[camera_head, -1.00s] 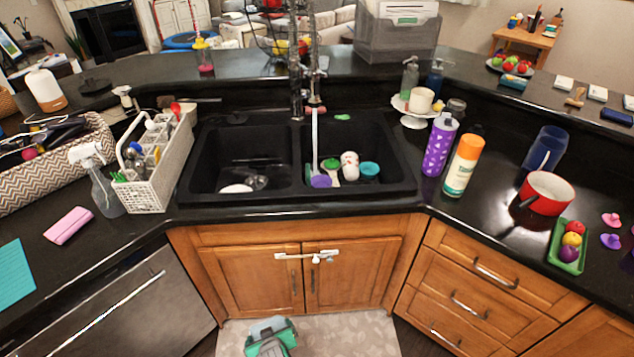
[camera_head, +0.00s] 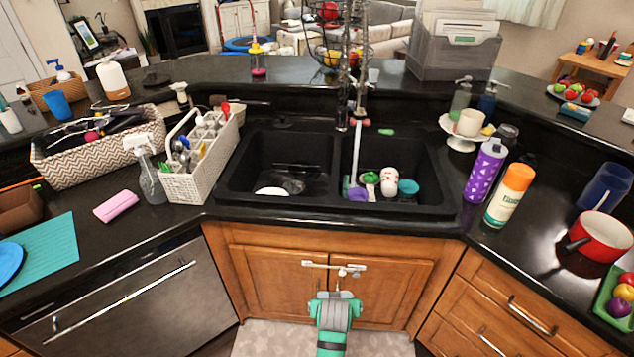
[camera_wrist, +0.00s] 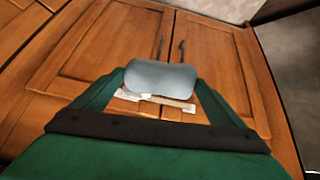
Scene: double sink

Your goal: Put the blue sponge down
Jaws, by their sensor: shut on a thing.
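A pale grey-blue sponge (camera_wrist: 160,79) is held between the two green fingers of my gripper (camera_wrist: 160,92) in the wrist view. The fingers are shut on its left and right ends. Behind it are the wooden cabinet doors under the sink. In the head view, my gripper (camera_head: 335,297) is at the bottom middle, low in front of these doors and below the counter edge. I cannot clearly make out the sponge there. The black double sink (camera_head: 330,207) is above and beyond the gripper.
The left basin holds a white dish (camera_head: 271,191); the right holds a brush, cups and a teal bowl (camera_head: 408,188). A white caddy (camera_head: 187,187) stands left of the sink, a purple bottle (camera_head: 485,170) right. Bare counter lies around a pink block (camera_head: 115,206). A white latch (camera_head: 335,268) spans the doors.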

